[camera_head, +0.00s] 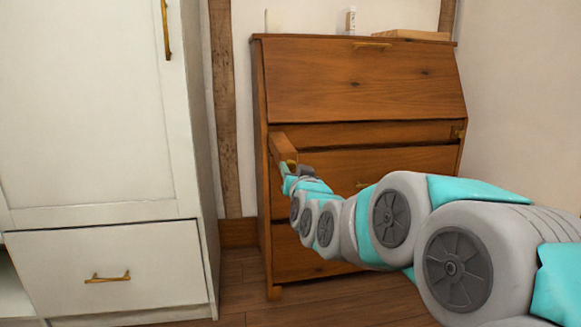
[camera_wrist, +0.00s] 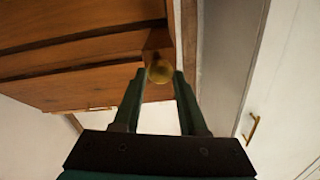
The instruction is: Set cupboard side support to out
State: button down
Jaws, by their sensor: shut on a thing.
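The wooden cupboard (camera_head: 365,85) stands against the back wall with its slanted front closed. Its left side support (camera_head: 284,146) juts out from the front below the slanted panel. The right side support (camera_head: 457,133) looks flush with the front. My gripper (camera_head: 288,170) is at the front end of the left support.
A white wardrobe (camera_head: 90,110) with a lower drawer (camera_head: 105,265) stands close on the left. A small bottle (camera_head: 350,20) and a flat wooden item (camera_head: 410,35) lie on the cupboard top. Bare wood floor (camera_head: 330,305) lies in front of the cupboard.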

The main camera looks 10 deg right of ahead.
jog(key=shift+s, duration=0.25)
jog(key=shift+c, duration=2.2)
grip_release()
jog(key=shift+s+r, duration=0.15)
jog(key=shift+s, duration=0.4)
jog(key=s, duration=0.6)
jog(key=shift+s+p, duration=0.35)
jog(key=shift+p, duration=0.05)
